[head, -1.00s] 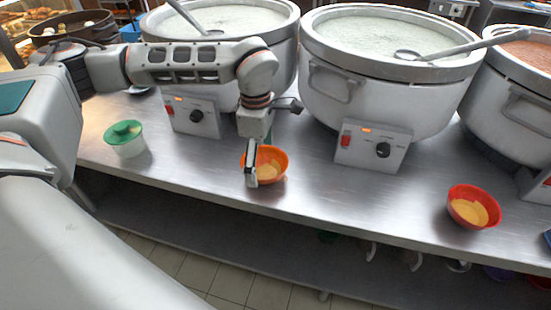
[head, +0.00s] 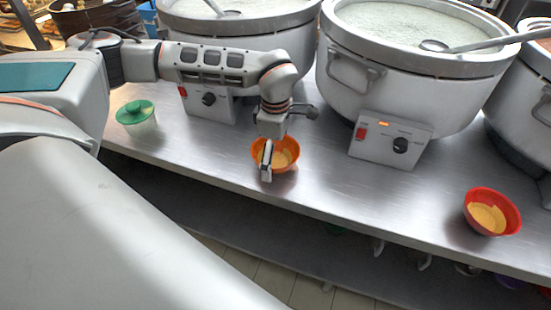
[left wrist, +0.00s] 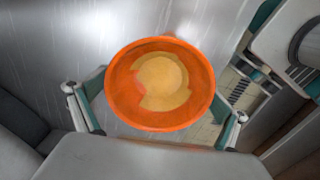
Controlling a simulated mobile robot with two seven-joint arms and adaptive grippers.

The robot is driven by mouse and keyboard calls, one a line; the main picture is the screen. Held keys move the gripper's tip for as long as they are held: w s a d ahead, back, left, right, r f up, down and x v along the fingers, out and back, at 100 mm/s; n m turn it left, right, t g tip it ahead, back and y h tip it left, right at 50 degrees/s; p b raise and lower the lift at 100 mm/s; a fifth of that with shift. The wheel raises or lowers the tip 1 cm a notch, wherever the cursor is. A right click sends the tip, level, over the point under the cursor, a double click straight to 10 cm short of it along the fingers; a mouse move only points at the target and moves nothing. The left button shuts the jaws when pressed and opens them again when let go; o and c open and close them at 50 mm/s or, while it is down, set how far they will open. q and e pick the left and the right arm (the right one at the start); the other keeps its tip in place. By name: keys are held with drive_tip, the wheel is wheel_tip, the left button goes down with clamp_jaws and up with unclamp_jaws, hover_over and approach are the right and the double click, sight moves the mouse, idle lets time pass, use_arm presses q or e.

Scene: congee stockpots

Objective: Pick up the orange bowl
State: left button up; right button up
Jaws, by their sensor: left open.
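The orange bowl (head: 287,147) stands upright on the steel counter near its front edge, with a pale yellowish inside. My left gripper (head: 268,162) is over it in the head view, one finger in front of the bowl's near side. In the left wrist view the bowl (left wrist: 160,60) lies between the two spread fingers of my left gripper (left wrist: 158,118), one on each side. The fingers are open; whether they touch the rim I cannot tell. My right gripper is not in view.
A red bowl (head: 491,211) stands at the right on the steel counter (head: 400,205). Large stockpots (head: 400,80) with control boxes line the back. A lower shelf runs under the front edge.

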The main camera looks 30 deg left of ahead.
sight(276, 161)
use_arm(q)
drive_tip(key=c, duration=1)
drive_tip(key=shift+w+r, duration=0.1)
drive_tip(key=shift+r, duration=0.4)
wheel_tip(276, 161, up, 19)
drive_tip(key=shift+r+p, duration=0.1)
drive_tip(key=shift+p, duration=0.75)
